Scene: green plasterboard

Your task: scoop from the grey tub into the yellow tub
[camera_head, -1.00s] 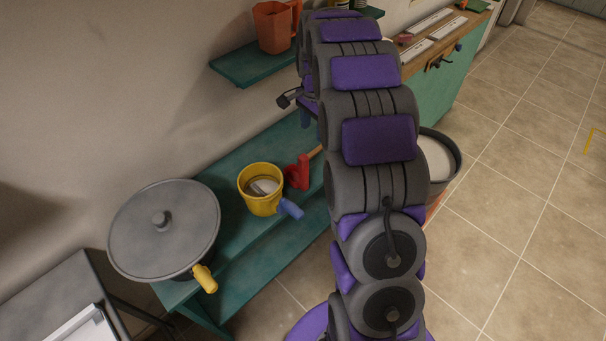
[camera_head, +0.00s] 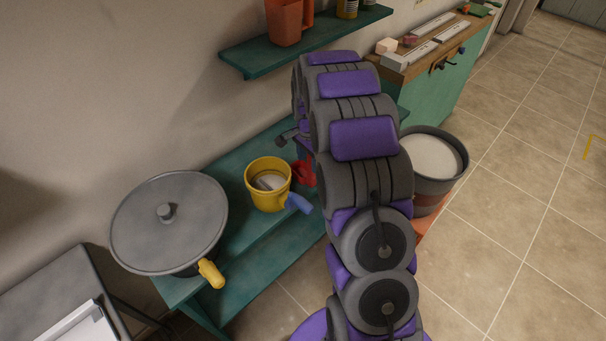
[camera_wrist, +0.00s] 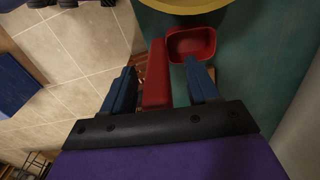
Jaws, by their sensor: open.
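The red scoop (camera_head: 304,174) stands on the green bench just right of the yellow tub, partly hidden by my arm in the head view. In the wrist view its red bowl (camera_wrist: 191,44) and upright handle (camera_wrist: 156,78) show. My gripper (camera_wrist: 160,72) is open, its blue fingers on either side of the handle with gaps. The grey tub (camera_head: 432,190), full of white material, stands right of my arm.
A lidded grey pot (camera_head: 150,235) with a yellow handle sits left on the green bench (camera_head: 250,250). A green shelf (camera_head: 250,62) with an orange jug (camera_head: 284,22) hangs above. A green cabinet (camera_head: 440,95) stands behind. The tiled floor is clear at right.

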